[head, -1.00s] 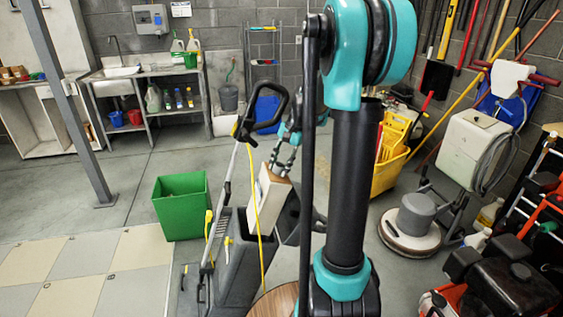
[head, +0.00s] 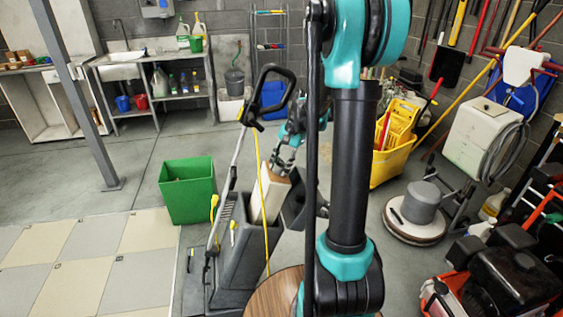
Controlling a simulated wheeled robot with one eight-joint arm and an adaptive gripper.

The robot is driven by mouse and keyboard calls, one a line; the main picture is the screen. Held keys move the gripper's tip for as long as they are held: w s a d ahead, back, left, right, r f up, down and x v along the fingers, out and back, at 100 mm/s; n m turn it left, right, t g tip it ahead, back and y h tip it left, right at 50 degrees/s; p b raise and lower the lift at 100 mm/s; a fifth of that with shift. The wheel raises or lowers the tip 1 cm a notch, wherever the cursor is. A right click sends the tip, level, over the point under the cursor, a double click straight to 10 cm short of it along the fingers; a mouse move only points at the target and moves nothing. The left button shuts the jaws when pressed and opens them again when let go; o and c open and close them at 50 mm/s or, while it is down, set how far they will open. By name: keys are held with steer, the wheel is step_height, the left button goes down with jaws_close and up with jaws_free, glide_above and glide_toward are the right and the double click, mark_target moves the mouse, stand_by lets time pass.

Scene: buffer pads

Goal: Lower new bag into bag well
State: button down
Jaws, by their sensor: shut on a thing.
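The new bag (head: 268,199), a pale block with a tan top edge, stands slightly tilted in the head view. Its lower part is hidden behind the wall of the dark grey upright vacuum body (head: 243,262), where the bag well is. The well's inside and the bag's bottom cannot be seen. My gripper (head: 282,165) is shut on the bag's top end from above.
A green bin (head: 187,193) stands left of the vacuum. A round wooden top (head: 272,297) is close in front. A floor polisher (head: 415,212), a yellow mop bucket (head: 392,160) and a red-black machine (head: 500,275) stand to the right.

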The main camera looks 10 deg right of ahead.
steer(key=x, duration=1.8)
steer(key=shift+f, duration=0.2)
stand_by(1.1)
steer(key=c, duration=0.9)
jaws_free()
steer(key=shift+r, duration=0.1)
steer(key=v, duration=1.6)
steer(key=shift+d+r, duration=0.1)
steer(key=shift+r, duration=0.3)
